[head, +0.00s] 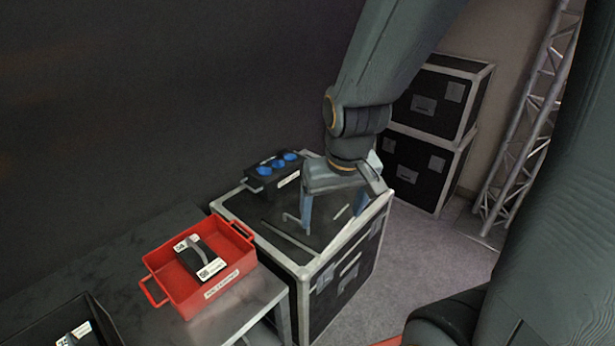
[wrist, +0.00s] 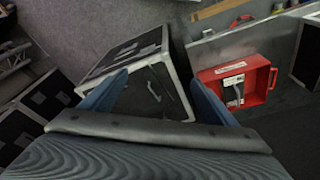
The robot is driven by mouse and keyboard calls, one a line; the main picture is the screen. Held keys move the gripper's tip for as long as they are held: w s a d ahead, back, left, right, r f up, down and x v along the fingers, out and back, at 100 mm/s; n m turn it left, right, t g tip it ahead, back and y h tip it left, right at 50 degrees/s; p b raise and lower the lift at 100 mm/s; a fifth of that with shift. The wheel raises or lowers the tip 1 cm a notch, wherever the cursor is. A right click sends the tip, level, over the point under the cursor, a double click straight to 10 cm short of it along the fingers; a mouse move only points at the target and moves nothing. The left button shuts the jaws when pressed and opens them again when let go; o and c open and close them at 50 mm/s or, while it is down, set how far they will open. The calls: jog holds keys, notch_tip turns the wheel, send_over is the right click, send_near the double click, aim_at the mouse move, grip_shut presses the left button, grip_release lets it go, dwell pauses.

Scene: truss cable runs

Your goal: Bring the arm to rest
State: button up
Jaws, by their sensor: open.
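My gripper (head: 334,212) is above the top of a black flight case with silver edges (head: 322,264). Its two blue-grey fingers are apart and nothing is between them. In the wrist view my gripper (wrist: 155,95) also shows open, with the case (wrist: 150,50) beyond the fingertips. Whether the fingertips touch the case top cannot be told. My arm comes down from the upper right and bends at the wrist joint.
A black box with blue sockets (head: 272,172) stands at the case's back. A red crate (head: 237,240) holding a black item with white labels (head: 203,258) is on a grey table (head: 130,245). Stacked cases (head: 425,165) and a metal truss (head: 525,125) stand behind right.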

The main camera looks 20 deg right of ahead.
notch_tip(320, 180, down, 12)
jog(key=g+b, duration=0.1)
jog(key=b, duration=0.9)
jog(key=shift+w+f, duration=0.15)
jog(key=shift+w, duration=0.3)
jog(key=shift+c, duration=0.3)
